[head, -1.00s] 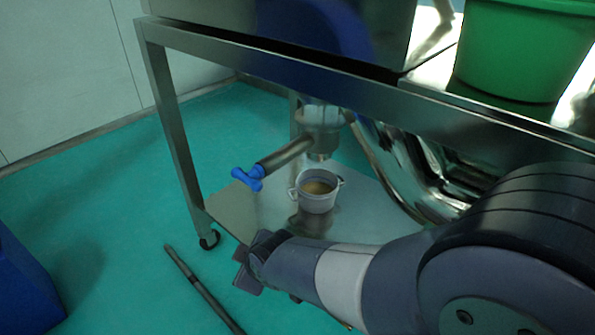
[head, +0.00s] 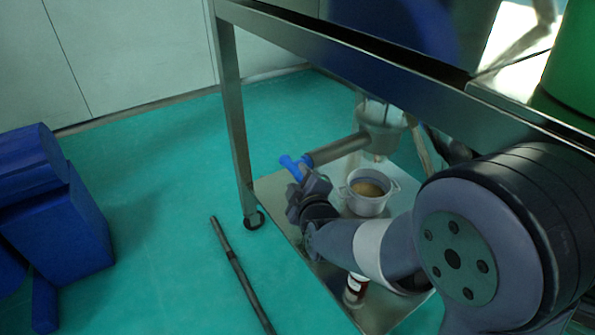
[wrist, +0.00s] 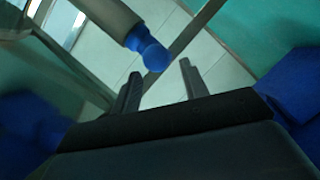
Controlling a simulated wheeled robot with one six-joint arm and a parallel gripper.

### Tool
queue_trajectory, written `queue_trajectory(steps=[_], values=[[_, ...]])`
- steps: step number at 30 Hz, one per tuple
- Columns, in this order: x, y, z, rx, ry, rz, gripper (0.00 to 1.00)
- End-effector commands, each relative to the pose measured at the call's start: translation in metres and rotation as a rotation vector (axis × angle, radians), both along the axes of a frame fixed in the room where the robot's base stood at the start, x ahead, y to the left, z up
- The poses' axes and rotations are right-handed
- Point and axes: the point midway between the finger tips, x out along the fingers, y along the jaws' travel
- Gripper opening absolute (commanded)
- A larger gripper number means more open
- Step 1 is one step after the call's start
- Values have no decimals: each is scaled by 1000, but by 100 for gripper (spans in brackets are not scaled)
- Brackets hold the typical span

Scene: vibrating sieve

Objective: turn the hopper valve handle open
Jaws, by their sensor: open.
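The blue valve handle (head: 294,167) sits at the end of a metal pipe (head: 338,149) that comes out of the hopper outlet (head: 381,128) under the steel table. My gripper (head: 303,187) is just below and in front of the handle in the head view. In the wrist view the handle (wrist: 149,53) shows beyond the fingertips, between them and slightly above. My gripper (wrist: 160,78) is open and empty, with its two dark fingers apart. I see no contact with the handle.
A white pot (head: 367,192) with tan contents stands on the lower shelf (head: 276,190) below the outlet. A table leg (head: 236,130) stands left of the handle. A dark rod (head: 240,270) lies on the green floor.

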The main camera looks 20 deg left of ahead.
Motion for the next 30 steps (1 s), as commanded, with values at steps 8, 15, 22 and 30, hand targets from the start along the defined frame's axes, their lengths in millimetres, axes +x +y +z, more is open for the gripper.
queue_trajectory(steps=[8,15,22,30], values=[[39,22,-12,0,-1,-1,42],[53,30,-14,0,0,0,42],[54,31,-13,0,0,0,42],[54,31,-14,0,0,-1,25]])
